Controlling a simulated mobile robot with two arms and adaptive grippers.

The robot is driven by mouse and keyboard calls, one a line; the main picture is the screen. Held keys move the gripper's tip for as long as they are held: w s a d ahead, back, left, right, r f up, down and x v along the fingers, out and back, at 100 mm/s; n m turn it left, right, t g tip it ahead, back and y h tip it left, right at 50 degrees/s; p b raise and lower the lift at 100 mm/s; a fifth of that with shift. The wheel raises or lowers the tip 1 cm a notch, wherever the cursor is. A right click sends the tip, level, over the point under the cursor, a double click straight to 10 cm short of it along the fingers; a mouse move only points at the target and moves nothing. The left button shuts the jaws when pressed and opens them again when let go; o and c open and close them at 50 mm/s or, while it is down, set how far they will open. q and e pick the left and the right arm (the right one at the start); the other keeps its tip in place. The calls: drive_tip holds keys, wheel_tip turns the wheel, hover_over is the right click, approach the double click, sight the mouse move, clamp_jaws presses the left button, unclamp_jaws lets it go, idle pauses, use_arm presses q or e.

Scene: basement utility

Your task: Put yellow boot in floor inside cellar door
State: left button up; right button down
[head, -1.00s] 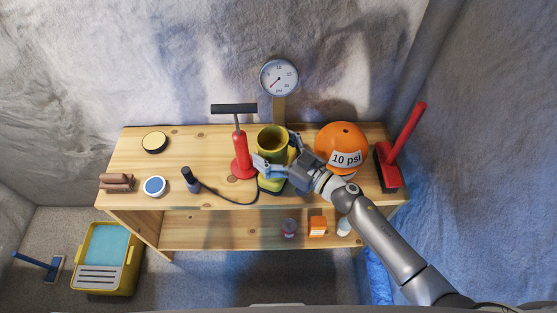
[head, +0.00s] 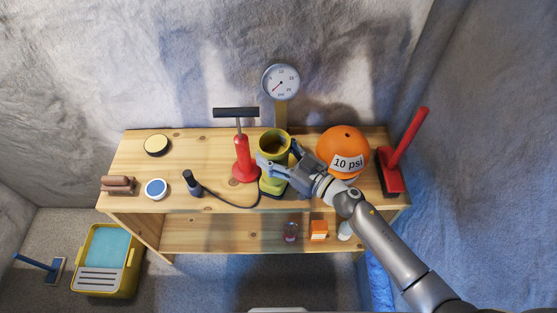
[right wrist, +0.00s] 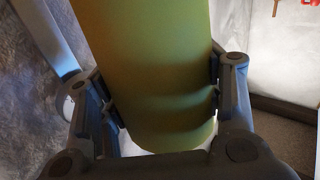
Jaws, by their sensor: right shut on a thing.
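The yellow boot (head: 274,141) is upright over the front middle of the wooden bench top, its open top facing up and its toe (head: 271,187) toward the front edge. My right gripper (head: 279,162) is shut on the boot's shaft, one finger on each side. In the right wrist view the boot (right wrist: 145,70) fills the space between the fingers (right wrist: 165,95). Whether the sole touches the bench is hard to tell. My left gripper is not in view. I cannot make out a cellar door.
A red pump (head: 243,160) with a hose stands close left of the boot. An orange ball (head: 342,145) sits close right, and a red-handled brush (head: 395,170) beyond it. A gauge (head: 281,82) stands behind.

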sight(274, 149)
drive_tip(key=shift+r, duration=0.2)
drive_tip(key=shift+s+r, duration=0.15)
drive_tip(key=shift+r, duration=0.3)
wheel_tip(274, 149, up, 6)
drive_tip(key=p, duration=0.2)
drive_tip(key=shift+p, duration=0.35)
drive_tip(key=shift+s+f, duration=0.1)
drive_tip(key=shift+s, duration=0.85)
drive_tip(key=s+b, duration=0.3)
drive_tip(key=s, duration=1.4)
drive_tip(key=shift+s, duration=0.4)
